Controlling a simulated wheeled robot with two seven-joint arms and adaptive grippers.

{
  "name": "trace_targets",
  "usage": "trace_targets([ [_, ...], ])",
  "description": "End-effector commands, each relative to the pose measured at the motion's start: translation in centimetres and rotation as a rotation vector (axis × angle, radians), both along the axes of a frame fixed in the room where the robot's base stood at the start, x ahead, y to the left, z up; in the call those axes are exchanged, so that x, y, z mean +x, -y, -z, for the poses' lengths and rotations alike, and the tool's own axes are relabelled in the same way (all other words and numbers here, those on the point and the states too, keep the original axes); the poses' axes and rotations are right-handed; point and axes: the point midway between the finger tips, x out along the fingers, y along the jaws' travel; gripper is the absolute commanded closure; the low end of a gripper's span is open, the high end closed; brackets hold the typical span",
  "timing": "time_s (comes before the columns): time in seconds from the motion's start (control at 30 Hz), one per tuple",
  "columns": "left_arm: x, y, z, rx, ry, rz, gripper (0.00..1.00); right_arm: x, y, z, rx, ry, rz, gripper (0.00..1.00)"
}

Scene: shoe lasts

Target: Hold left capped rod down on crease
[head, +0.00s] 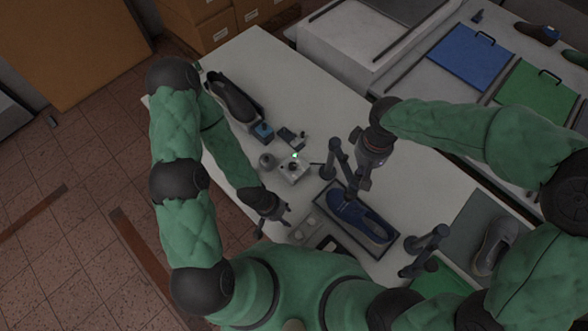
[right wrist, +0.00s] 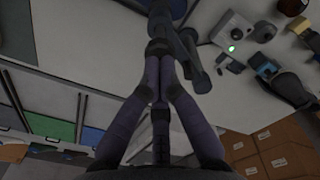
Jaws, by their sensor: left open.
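A blue shoe (head: 355,213) lies in a dark tray (head: 384,243) on the white table. The left capped rod (head: 336,160), on a dark jointed stand, is at the shoe's upper left end. Another dark jointed rod (head: 428,243) stands at the right of the tray. My right gripper (head: 356,189) reaches down over the shoe's upper end. In the right wrist view its fingers (right wrist: 160,60) meet around the dark rod (right wrist: 162,20). The rod's tip and the crease are hidden. My left gripper (head: 274,216) is open and empty above the table's near edge, left of the shoe.
A small white device (head: 294,169) with a green light stands left of the stand. A black shoe (head: 233,97) and a blue-topped block (head: 262,132) lie farther back. A grey shoe (head: 494,245) is at the right. The table's upper middle is clear.

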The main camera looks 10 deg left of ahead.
Motion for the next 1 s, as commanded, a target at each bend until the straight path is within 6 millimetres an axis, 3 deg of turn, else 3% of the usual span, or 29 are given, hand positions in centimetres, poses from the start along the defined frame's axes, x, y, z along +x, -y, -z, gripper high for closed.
trace_targets([
  [1.0, 0.0, 0.0, 3.0, 0.000, 0.000, 0.000, 0.52, 0.0, 0.0, 3.6, 0.000, 0.000, 0.000, 1.00],
])
